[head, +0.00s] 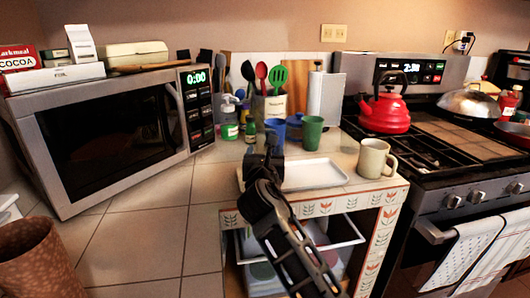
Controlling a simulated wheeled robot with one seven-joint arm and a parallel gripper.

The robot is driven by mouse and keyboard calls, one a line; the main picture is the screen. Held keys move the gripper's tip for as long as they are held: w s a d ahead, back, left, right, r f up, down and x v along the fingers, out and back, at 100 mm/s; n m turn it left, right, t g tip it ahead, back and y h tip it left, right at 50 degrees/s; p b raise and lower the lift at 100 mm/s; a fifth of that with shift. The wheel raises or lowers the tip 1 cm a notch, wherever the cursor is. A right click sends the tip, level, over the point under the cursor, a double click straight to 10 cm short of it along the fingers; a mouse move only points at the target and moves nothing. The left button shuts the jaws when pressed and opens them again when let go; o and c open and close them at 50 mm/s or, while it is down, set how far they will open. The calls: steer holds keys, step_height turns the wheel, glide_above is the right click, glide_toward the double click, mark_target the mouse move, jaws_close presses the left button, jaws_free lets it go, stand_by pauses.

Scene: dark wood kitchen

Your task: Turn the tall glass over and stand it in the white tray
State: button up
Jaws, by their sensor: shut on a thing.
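A white tray (318,178) lies on the tiled counter near its front corner, partly hidden behind my arm. My gripper (272,145) is over the left part of the tray, seen from behind. It is shut on a tall blue glass (275,126), whose upper part shows just beyond the fingers. The fingertips and the lower part of the glass are hidden, so I cannot tell which end is up or whether it touches the tray. The right part of the tray is bare.
A green cup (312,133) stands behind the tray and a beige mug (375,158) to its right. A utensil crock (270,106) is close behind. A microwave (115,133) is at left, the stove with a red kettle (384,112) at right.

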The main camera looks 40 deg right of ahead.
steer(key=shift+f, duration=0.15)
steer(key=o, duration=1.4)
steer(key=shift+o, duration=0.2)
steer(key=shift+f, duration=0.1)
steer(key=shift+v, duration=3.95)
